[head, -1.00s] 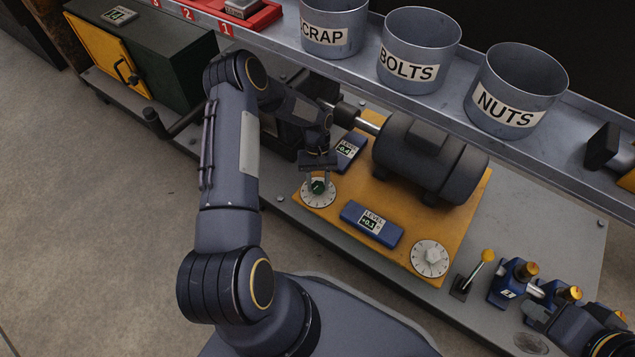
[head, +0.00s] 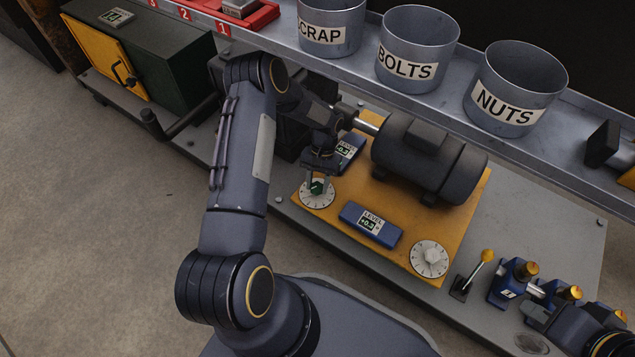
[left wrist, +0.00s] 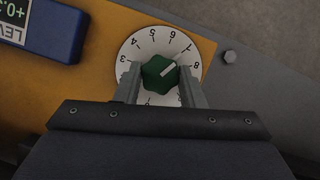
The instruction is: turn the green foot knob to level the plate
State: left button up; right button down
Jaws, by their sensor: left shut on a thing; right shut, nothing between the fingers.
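The green foot knob (head: 317,187) sits on a white numbered dial (head: 318,202) at the left corner of the orange plate (head: 398,258). My left gripper (head: 318,183) reaches down from above and is shut on the knob. In the left wrist view, the green knob (left wrist: 158,73) lies between the two fingers, its white mark pointing to about 7. A blue level (head: 371,225) on the front of the plate reads about +0.2. Another blue level (head: 347,150), partly hidden by my arm, seems to read -0.3. My right gripper (head: 530,312) is shut and empty at the lower right.
A dark motor (head: 428,160) lies on the plate. A white knob on a dial (head: 430,258) is at the front right corner. A yellow-tipped lever (head: 486,256) and blue blocks with orange caps (head: 514,280) stand further right. Labelled bins (head: 417,50) line the shelf behind.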

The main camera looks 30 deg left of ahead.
aim_at(318, 184)
pick_arm(q)
jog(key=o, duration=1)
jog(key=v, duration=0.1)
jog(key=p+v, duration=0.1)
jog(key=v, duration=0.1)
jog(key=shift+w, duration=0.4)
jog(key=w, duration=0.3)
jog(key=w+a, duration=0.1)
jog(key=w, duration=0.2)
jog(key=w+a, duration=0.1)
jog(key=w, duration=0.2)
jog(key=shift+f, duration=0.15)
jog(key=shift+w+a, duration=0.15)
jog(key=shift+w, duration=0.8)
